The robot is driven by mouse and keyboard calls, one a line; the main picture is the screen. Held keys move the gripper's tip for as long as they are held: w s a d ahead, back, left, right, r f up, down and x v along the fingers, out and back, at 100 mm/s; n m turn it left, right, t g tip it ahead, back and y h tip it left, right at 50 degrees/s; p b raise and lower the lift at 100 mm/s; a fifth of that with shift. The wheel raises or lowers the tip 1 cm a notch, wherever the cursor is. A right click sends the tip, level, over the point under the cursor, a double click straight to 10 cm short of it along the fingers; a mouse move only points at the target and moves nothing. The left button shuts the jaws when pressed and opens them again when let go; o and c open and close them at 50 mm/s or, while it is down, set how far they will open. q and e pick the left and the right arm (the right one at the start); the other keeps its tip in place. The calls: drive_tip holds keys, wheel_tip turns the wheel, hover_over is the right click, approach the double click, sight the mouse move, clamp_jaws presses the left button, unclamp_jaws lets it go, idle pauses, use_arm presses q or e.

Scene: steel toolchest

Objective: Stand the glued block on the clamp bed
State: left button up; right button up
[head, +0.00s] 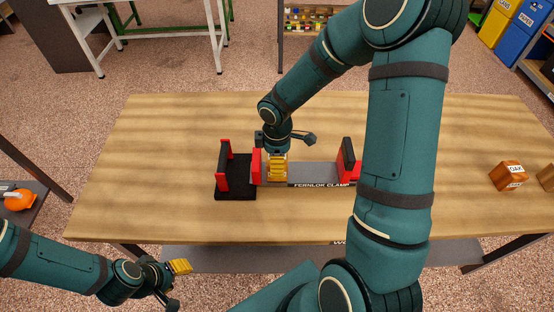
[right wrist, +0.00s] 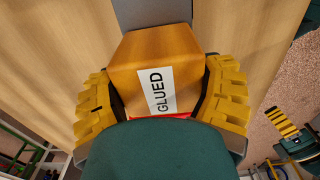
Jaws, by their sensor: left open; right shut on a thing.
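The orange-brown wooden block with a white GLUED label (right wrist: 150,72) is between the yellow fingers of my right gripper (right wrist: 163,98), which are shut on it. In the head view my right gripper (head: 277,167) is over the left part of the grey clamp bed (head: 315,173), beside the red left jaw (head: 256,167). Its fingers mostly hide the block there. I cannot tell whether the block touches the bed. The clamp's black and red right end (head: 347,158) is partly behind my arm. My left gripper (head: 174,285) is open and empty, off the table's front left edge.
An OAK block (head: 508,176) and another brown block (head: 546,178) stand at the right of the wooden table (head: 150,140). The table's left side is clear.

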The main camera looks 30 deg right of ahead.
drive_tip(key=shift+f, duration=0.15)
drive_tip(key=o, duration=1.2)
drive_tip(key=shift+o, duration=0.2)
drive_tip(key=shift+r, duration=0.2)
drive_tip(key=shift+r, duration=0.4)
wheel_tip(320, 180, up, 11)
drive_tip(key=p, duration=0.3)
drive_tip(key=shift+r, duration=0.15)
drive_tip(key=shift+s, duration=0.15)
